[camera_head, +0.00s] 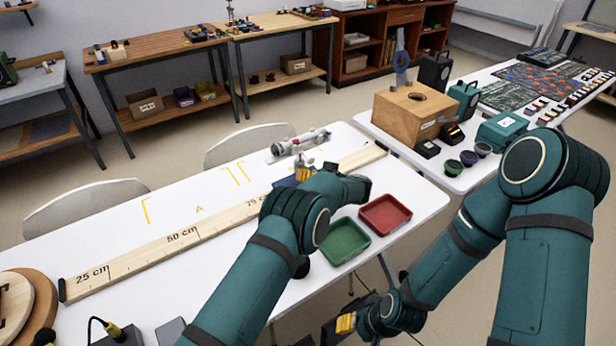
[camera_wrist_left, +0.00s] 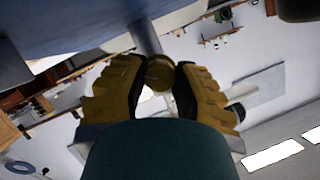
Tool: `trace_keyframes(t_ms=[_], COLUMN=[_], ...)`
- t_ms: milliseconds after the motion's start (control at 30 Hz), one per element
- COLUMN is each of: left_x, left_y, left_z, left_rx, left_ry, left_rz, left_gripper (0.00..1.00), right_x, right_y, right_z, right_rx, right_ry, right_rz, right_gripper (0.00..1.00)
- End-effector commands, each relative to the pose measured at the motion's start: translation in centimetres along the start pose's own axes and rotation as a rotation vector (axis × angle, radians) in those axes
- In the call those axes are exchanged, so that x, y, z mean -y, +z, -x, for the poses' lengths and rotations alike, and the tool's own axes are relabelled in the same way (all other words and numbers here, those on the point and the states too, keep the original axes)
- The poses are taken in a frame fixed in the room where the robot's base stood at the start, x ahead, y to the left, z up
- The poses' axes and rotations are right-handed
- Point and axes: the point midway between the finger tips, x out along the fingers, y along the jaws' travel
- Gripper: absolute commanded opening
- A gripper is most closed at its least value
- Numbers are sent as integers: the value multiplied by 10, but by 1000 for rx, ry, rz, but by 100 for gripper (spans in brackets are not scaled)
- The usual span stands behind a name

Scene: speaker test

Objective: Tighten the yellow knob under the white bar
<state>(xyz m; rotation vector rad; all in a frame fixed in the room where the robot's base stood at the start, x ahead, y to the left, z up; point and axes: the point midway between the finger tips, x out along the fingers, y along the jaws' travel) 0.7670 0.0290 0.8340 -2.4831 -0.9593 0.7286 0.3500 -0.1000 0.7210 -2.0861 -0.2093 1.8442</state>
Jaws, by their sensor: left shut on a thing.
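The white bar (camera_head: 300,141) lies near the far edge of the white table, with small metal fittings on it. My left gripper (camera_head: 304,172) is just in front of the bar, its yellow fingers partly hidden by its own wrist. In the left wrist view, the left gripper (camera_wrist_left: 158,85) is shut on the yellow knob (camera_wrist_left: 158,72), with a finger on each side. A grey metal rod (camera_wrist_left: 145,37) runs up from beside the knob. My right gripper (camera_head: 345,323) is low at the bottom of the head view, beyond the table's front edge; its opening is unclear.
A long wooden ruler (camera_head: 150,252) lies across the table. A green tray (camera_head: 345,242) and a red tray (camera_head: 385,214) sit right of my left wrist. A wooden box (camera_head: 402,128) stands on the neighbouring table. The table left of the gripper is mostly clear.

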Motion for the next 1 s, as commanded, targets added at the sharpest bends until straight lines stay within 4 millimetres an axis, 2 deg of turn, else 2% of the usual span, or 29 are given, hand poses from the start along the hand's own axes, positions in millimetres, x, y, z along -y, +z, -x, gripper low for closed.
trace_keyframes(t_ms=[300, 333, 400, 767, 867, 1000], left_x=[0, 0, 0, 0, 0, 0], left_y=[1, 1, 1, 0, 0, 0], left_z=[-1, -1, -1, 2, 11, 36], left_rx=[1, 1, 1, 0, 0, -1], left_ry=[-2, -2, -2, -1, -1, 1], left_rz=[-2, -2, -2, -1, -1, -3], left_gripper=[0, 38, 61, 61, 61, 61], right_x=[0, 0, 0, 0, 0, 0], right_y=[0, 0, 0, 0, 0, 0], right_z=[0, 0, 0, 0, 0, 0], right_rx=[-1, 0, 0, 0, 0, 0], right_ry=[0, 0, 0, 0, 0, 0], right_rz=[0, 0, 0, 0, 0, 0], right_gripper=[47, 47, 47, 47, 47, 47])
